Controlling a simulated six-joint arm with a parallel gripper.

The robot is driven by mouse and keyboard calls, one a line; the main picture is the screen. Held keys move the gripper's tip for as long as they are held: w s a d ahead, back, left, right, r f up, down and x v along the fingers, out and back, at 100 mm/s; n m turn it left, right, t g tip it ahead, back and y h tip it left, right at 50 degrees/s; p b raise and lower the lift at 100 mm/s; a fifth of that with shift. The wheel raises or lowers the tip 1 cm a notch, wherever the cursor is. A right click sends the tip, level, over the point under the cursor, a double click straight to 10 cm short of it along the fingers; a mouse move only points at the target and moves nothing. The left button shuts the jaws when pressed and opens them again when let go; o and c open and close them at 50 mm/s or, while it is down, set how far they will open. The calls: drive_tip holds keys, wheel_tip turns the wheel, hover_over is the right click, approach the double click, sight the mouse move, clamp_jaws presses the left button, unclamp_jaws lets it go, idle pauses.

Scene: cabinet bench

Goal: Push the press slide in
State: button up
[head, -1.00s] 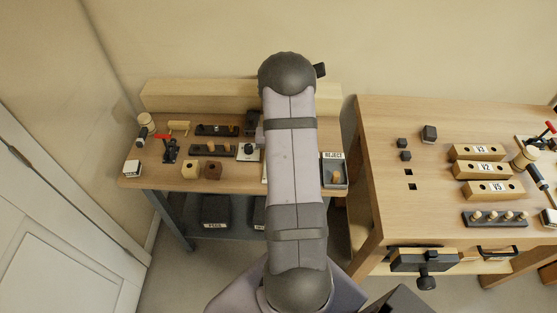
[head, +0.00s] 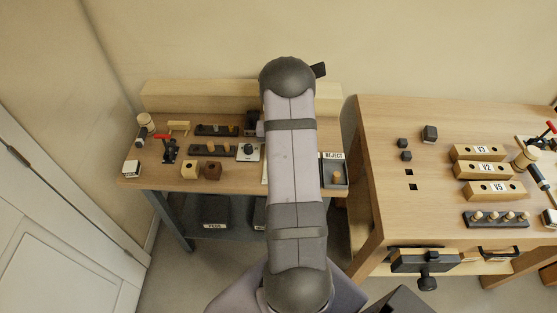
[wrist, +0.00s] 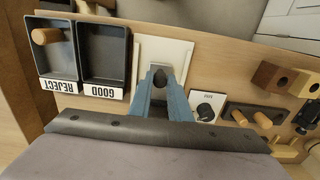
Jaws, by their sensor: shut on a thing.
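In the wrist view, my gripper (wrist: 160,82) has its two blue fingers closed around a dark knob (wrist: 159,75). The knob stands over a pale plate with a grey strip (wrist: 181,51), which looks like the press slide. How far in the slide sits cannot be told, as the fingers cover part of it. In the head view my own arm hides the gripper and the slide.
Beside the plate are the GOOD tray (wrist: 105,52), empty, and the REJECT tray (wrist: 62,66), holding a wooden peg (wrist: 46,36). On the other side are a dial box (wrist: 206,106) and a dark peg rack (wrist: 254,117). A red-handled clamp (head: 169,151) stands at the bench's left.

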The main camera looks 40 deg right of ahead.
drive_tip(key=shift+w+d+t+h+b, duration=0.4)
drive_tip(key=shift+w+d+b, duration=0.35)
drive_tip(key=shift+w+d, duration=0.55)
drive_tip(key=shift+w+d+f+t+h+b, duration=0.1)
drive_tip(key=shift+w+d+t+h+b, duration=0.75)
drive_tip(key=shift+b, duration=0.55)
drive_tip(key=shift+w+d+r+b, duration=0.2)
drive_tip(key=shift+w+d+b, duration=0.1)
drive_tip(key=shift+w+d, duration=0.1)
